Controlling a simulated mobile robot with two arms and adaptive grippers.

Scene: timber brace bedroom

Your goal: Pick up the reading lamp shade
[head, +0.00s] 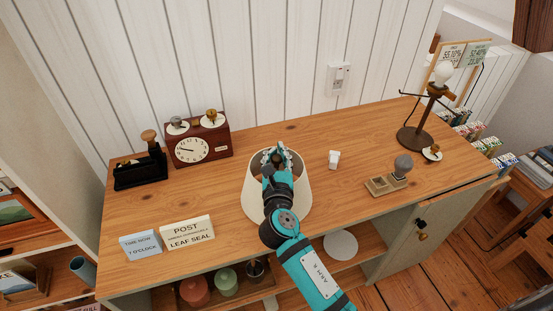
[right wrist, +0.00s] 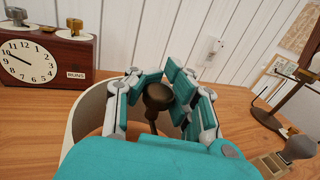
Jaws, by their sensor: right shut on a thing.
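The reading lamp shade (head: 302,208), a cream open-topped cone, stands upright on the wooden cabinet top. In the right wrist view its pale wall (right wrist: 88,112) curves around my fingers. My right gripper (head: 276,157) reaches down into it from the front. In the right wrist view the gripper (right wrist: 158,84) is shut on a dark round knob (right wrist: 157,97) on a thin stem inside the shade. The bare lamp (head: 419,125), with a dark stand and white bulb, is at the right end. Whether the shade touches the top is hidden. My left gripper is not in view.
A clock (head: 200,143) and a black stamp holder (head: 139,172) stand at the back left. Two signs (head: 187,233) stand at the front left. A small white object (head: 334,159) and a wooden tray (head: 388,184) lie right of the shade. The back wall is close.

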